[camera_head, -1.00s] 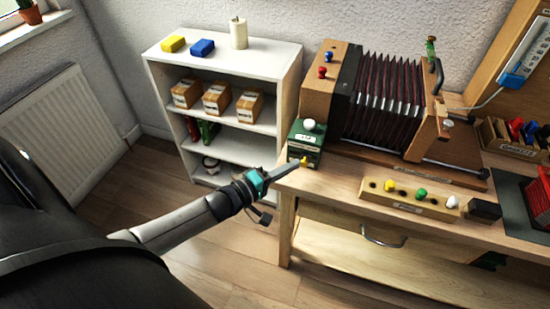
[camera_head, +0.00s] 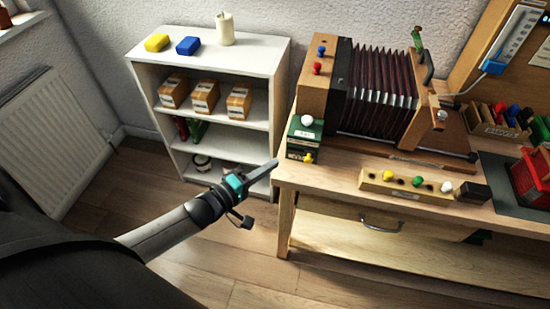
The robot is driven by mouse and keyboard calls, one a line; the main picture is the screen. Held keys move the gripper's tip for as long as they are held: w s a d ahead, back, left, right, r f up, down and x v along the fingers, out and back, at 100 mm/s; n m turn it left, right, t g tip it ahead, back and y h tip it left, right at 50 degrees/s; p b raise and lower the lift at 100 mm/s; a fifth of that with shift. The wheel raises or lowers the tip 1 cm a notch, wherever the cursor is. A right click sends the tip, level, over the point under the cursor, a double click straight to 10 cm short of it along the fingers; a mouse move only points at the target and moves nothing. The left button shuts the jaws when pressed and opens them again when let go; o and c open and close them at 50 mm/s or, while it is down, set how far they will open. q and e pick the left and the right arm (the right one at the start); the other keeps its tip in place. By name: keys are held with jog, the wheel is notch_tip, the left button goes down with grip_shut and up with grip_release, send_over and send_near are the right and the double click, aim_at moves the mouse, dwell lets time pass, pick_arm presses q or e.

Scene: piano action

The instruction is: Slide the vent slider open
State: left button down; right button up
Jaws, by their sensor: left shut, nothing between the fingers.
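A white upright scale (camera_head: 515,35) with a blue block (camera_head: 494,66) on its lower end is on the wooden back panel at the top right; I cannot tell if this is the vent slider. A green box (camera_head: 304,139) stands on the bench's left corner, with a white knob on top and a yellow knob (camera_head: 308,157) low on its front. My left gripper (camera_head: 265,169) is shut and empty. In the picture its tip is just left of the bench corner, apart from the yellow knob. My right gripper is out of view.
A bellows (camera_head: 382,90) in a wooden frame stands behind the green box. A wooden strip with coloured pegs (camera_head: 417,187) lies along the bench front (camera_head: 340,178). A white shelf (camera_head: 262,55) stands to the left.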

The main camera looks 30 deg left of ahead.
pick_arm(q)
jog(key=v, duration=0.7)
jog(key=shift+d+p, duration=0.35)
jog(key=shift+p, duration=0.05)
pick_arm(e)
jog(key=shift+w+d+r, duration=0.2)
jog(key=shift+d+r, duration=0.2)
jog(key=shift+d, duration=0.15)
pick_arm(q)
jog(key=shift+s+r, duration=0.1)
